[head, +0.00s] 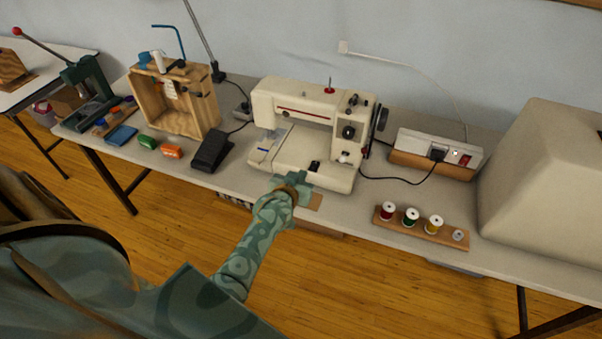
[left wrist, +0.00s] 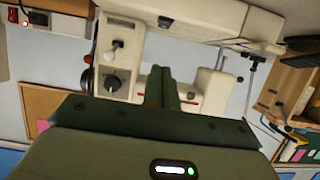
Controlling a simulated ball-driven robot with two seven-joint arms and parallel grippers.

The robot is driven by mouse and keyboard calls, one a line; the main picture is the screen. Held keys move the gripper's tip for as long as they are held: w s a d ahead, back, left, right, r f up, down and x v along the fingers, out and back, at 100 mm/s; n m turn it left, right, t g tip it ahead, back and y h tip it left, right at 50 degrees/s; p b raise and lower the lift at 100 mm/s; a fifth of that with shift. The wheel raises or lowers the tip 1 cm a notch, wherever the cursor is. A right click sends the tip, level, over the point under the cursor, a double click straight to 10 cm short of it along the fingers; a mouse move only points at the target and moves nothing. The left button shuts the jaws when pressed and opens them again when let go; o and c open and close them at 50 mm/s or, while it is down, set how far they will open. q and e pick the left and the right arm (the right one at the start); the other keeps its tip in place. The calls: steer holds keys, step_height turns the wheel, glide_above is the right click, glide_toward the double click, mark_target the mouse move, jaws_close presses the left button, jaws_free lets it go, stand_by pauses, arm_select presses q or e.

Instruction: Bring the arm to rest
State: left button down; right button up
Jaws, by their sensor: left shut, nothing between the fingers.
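My left arm reaches from the lower left up to the front edge of the table. My left gripper (head: 301,181) is shut and empty, close in front of the sewing machine's bed. In the left wrist view its closed fingers (left wrist: 171,90) point toward the sewing machine. I cannot tell whether they touch it. The cream sewing machine (head: 300,108) stands upright on the table; it also fills the upper middle of the left wrist view (left wrist: 213,20). My right gripper does not show.
The grey table (head: 370,215) carries a wooden rack (head: 177,97), a black foot pedal (head: 211,151), a power strip (head: 436,147), a wooden spool holder (head: 418,233) and a large beige cover (head: 548,185). A black cord runs beside the machine. Wooden floor lies open in front.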

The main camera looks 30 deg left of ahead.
arm_select(q)
steer(key=shift+s+d, duration=0.1)
steer(key=shift+s, duration=0.4)
